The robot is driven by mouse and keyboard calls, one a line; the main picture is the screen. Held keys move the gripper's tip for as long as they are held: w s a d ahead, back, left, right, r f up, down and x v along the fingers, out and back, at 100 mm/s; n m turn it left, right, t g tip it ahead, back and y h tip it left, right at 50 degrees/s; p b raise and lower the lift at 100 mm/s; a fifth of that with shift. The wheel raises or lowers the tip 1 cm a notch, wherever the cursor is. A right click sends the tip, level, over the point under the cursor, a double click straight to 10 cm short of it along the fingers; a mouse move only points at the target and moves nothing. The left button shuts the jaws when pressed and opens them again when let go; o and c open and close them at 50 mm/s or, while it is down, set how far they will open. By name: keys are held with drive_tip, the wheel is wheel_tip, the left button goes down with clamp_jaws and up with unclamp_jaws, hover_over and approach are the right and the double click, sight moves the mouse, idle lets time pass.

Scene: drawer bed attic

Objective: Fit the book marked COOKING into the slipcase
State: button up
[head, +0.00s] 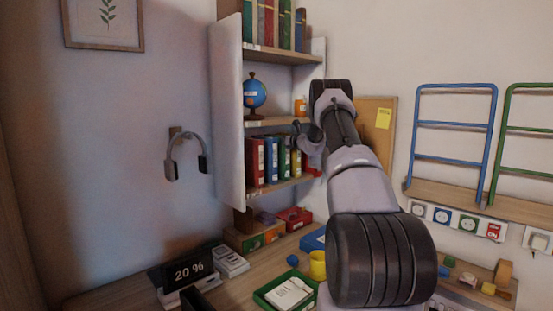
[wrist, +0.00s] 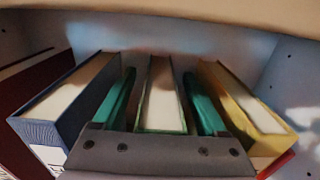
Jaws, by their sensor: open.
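In the wrist view my gripper (wrist: 160,76) is open, with one teal finger on each side of a green-covered book (wrist: 160,98). I cannot tell whether the fingers touch it. A blue book (wrist: 60,105) stands to the left and a yellow book (wrist: 245,108) to the right. In the head view a row of books stands on the lower shelf: red (head: 256,163), blue (head: 271,159), green and yellow. My arm partly covers the right end of the row. No COOKING marking is readable, and I cannot make out the slipcase.
The shelf unit's side panel (head: 228,115) bounds the row on the left. A globe (head: 254,93) stands on the shelf above. The desk below holds a green tray (head: 262,298), a yellow mug (head: 317,265) and a 20 % display (head: 189,272). Headphones (head: 186,157) hang on the wall.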

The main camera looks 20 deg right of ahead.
clamp_jaws()
drive_tip(key=shift+r, duration=0.1)
idle(1.2)
